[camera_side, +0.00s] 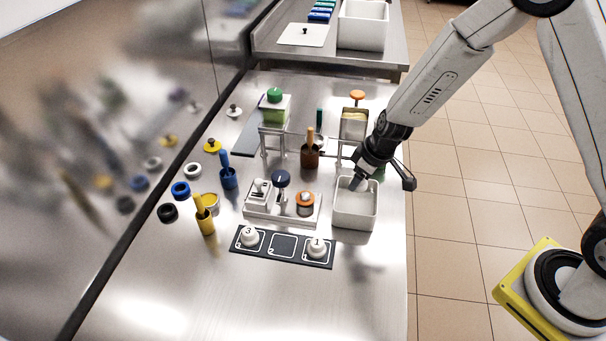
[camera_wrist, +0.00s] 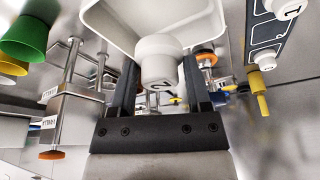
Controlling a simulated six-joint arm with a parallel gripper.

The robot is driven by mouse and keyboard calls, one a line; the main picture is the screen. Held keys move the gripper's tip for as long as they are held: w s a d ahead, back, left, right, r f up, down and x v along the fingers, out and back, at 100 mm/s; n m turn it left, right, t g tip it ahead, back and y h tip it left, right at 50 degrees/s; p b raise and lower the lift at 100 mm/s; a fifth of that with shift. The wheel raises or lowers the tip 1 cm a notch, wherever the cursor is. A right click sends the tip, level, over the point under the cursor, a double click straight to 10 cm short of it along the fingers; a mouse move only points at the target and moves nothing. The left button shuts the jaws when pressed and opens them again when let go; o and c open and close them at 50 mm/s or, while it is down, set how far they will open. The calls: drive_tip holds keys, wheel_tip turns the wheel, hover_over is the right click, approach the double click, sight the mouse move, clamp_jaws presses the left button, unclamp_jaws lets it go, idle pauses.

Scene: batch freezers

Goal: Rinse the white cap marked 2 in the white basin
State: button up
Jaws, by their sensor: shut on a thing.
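My gripper (camera_side: 359,184) points down into the white basin (camera_side: 354,218), which stands on the steel table. In the wrist view my gripper (camera_wrist: 162,66) is shut on the white cap marked 2 (camera_wrist: 158,50), with one dark finger on each side. The cap's mark is only partly readable there. The basin (camera_wrist: 110,22) opens behind the cap in that view. In the side view the cap is mostly hidden by the gripper and the basin wall; I cannot tell whether it touches the basin.
A black panel (camera_side: 283,247) holds white caps marked 3 (camera_side: 249,236) and 1 (camera_side: 317,247), with an empty middle square. A tray (camera_side: 262,213) stands left of the basin. Metal stands (camera_side: 341,150) rise behind. Several colored rings and handled cups stand left. The front table is clear.

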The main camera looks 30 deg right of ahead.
drive_tip(key=shift+r, duration=0.1)
drive_tip(key=shift+r, duration=1.9)
drive_tip(key=shift+a, duration=0.1)
